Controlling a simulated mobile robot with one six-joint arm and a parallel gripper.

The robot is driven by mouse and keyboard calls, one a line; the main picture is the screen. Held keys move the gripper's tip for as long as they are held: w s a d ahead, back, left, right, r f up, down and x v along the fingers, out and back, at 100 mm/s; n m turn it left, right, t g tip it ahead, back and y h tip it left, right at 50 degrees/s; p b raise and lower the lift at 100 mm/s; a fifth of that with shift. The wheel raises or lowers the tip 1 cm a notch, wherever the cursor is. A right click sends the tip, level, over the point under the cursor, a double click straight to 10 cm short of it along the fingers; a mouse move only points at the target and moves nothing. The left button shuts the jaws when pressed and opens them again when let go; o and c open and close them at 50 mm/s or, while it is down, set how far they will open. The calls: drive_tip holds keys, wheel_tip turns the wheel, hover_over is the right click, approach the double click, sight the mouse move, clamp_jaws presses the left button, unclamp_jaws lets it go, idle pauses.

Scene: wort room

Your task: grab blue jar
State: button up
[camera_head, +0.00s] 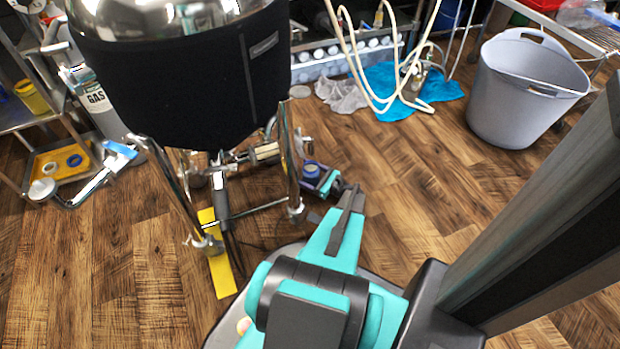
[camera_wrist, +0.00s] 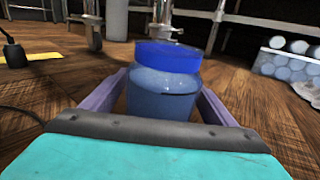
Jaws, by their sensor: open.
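The blue jar (camera_wrist: 165,88) stands upright in the middle of the wrist view, with a bright blue lid and a blue-grey see-through body. My gripper (camera_wrist: 163,92) is open, with one finger on each side of the jar; the jar's lower part is hidden behind the gripper's body. I cannot tell whether the fingers touch it. In the head view my gripper (camera_head: 325,182) is low near the floor, and the jar (camera_head: 312,171) shows between its fingers, beside a leg of the steel vessel.
A big steel vessel with a black jacket (camera_head: 208,80) stands on metal legs just left of and behind my gripper. A yellow strip (camera_head: 222,262) lies on the wooden floor. A grey tub (camera_head: 515,95) and a blue cloth (camera_head: 395,98) are at the back right. Floor on the right is clear.

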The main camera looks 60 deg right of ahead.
drive_tip(key=shift+c, duration=0.5)
drive_tip(key=c, duration=1.3)
drive_tip(key=shift+r+p, duration=0.45)
drive_tip(key=shift+r, duration=0.3)
drive_tip(key=r+p, duration=0.1)
drive_tip(key=r, duration=0.1)
drive_tip(key=shift+s+a+r+p, duration=0.1)
drive_tip(key=shift+s+r+p, duration=0.1)
drive_tip(key=shift+r+p, duration=0.15)
drive_tip(key=s+a+p, duration=0.2)
drive_tip(key=s, duration=0.5)
drive_tip(key=s+a+p, duration=0.2)
drive_tip(key=s+a, duration=0.1)
drive_tip(key=s, duration=0.4)
drive_tip(key=shift+s+r, duration=0.4)
